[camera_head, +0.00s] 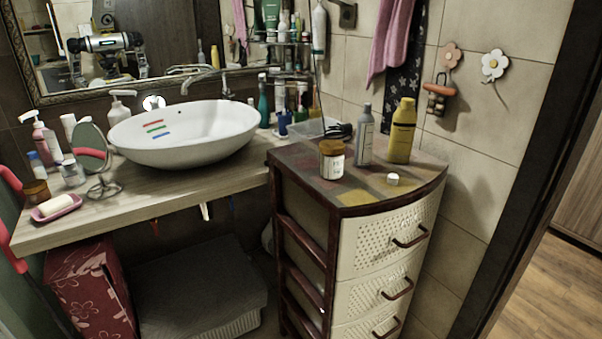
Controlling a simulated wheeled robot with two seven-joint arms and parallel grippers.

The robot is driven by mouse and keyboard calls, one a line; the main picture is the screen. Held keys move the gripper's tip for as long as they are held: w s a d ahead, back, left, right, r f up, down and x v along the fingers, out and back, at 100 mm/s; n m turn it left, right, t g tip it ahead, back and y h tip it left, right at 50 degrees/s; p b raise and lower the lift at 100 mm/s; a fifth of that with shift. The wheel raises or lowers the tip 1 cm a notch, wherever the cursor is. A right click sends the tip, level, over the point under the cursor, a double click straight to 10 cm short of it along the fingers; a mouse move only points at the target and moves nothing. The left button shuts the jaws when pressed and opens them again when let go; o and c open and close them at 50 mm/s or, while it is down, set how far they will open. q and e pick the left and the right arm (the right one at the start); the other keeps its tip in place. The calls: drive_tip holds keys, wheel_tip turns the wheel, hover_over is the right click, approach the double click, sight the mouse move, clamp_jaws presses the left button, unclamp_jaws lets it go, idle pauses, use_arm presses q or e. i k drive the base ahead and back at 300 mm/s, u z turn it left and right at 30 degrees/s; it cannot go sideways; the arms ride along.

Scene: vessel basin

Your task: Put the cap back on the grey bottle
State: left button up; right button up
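The grey bottle (364,137) stands upright on top of the drawer cabinet (322,204), near its back edge. Its narrow top looks grey, and I cannot make out the detail of its mouth. A small white cap (392,179) lies on the cabinet top, in front of the bottles and towards the right front edge, apart from the grey bottle. Neither of my grippers shows directly in the head view. A robot's reflection appears in the mirror (165,35), too small to read its grippers.
A yellow bottle (401,132) stands right of the grey bottle. A brown-lidded jar (332,160) stands to its left front. A clear tray (310,129) with a dark item is behind. A white basin (185,133) sits on the wooden counter (150,194). The cabinet's front top is mostly clear.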

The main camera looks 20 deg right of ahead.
sight(366, 122)
drive_tip(key=u, duration=0.95)
drive_tip(key=i, duration=1.2)
drive_tip(key=z, duration=2.4)
